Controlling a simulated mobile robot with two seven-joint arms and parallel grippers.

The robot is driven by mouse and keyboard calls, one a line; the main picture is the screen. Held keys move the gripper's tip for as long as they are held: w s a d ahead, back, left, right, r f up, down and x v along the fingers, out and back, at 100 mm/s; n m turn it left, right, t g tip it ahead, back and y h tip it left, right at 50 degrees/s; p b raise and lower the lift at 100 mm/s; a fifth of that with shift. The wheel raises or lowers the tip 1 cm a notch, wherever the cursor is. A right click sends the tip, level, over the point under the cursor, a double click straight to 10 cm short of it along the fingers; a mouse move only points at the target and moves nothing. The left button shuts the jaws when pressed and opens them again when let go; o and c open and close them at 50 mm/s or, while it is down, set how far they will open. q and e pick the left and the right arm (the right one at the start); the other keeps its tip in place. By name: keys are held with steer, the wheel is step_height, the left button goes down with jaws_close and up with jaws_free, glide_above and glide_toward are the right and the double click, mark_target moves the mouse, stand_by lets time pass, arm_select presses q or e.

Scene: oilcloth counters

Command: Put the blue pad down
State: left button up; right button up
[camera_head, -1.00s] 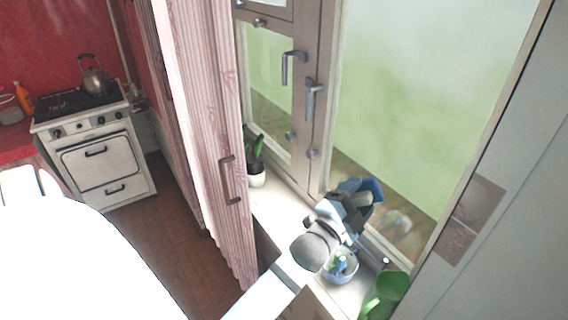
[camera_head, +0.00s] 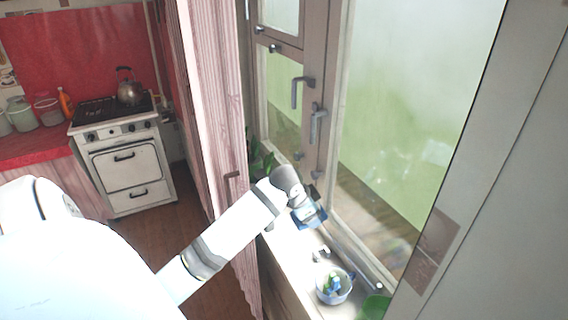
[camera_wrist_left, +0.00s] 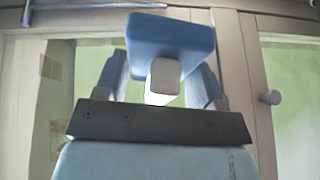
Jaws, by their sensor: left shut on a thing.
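The blue pad (camera_head: 316,219) is a small blue block at the end of my left arm, above the window sill (camera_head: 287,247). In the left wrist view the blue pad (camera_wrist_left: 170,36) has a white part (camera_wrist_left: 163,76) attached, which sits between the fingers. My left gripper (camera_head: 303,204) is shut on it, between the potted plant and the bowl. The pad is held up in front of the window; its underside contact, if any, is hidden in the head view. My right gripper is in neither view.
A pale bowl (camera_head: 334,293) with blue and green items stands on the sill, beside a green container (camera_head: 375,307). A leafy plant (camera_head: 256,153) is at the sill's far end. Window handles (camera_head: 317,124) stick out close by. A pink curtain-like panel (camera_head: 205,110) borders the left.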

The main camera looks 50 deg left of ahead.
arm_select(q)
steer(key=shift+s+a+r+n+g+h, duration=0.2)
steer(key=shift+s+a+r+g, duration=0.15)
steer(key=shift+s+a, duration=0.15)
steer(key=shift+s+a+r+n+g+h, duration=0.1)
steer(key=shift+s+a+r+n+g, duration=0.15)
steer(key=shift+s+a+g, duration=0.25)
steer(key=shift+s+a+f, duration=0.1)
steer(key=shift+a+f, duration=0.05)
steer(key=shift+a, duration=0.05)
steer(key=p, duration=0.2)
glide_above(298, 259)
steer(key=s, duration=0.1)
steer(key=f, duration=1.5)
steer(key=shift+a, duration=0.2)
step_height(298, 259, down, 4)
steer(key=shift+r, duration=0.15)
steer(key=shift+f, duration=0.4)
steer(key=o, duration=0.9)
steer(key=shift+f, duration=0.1)
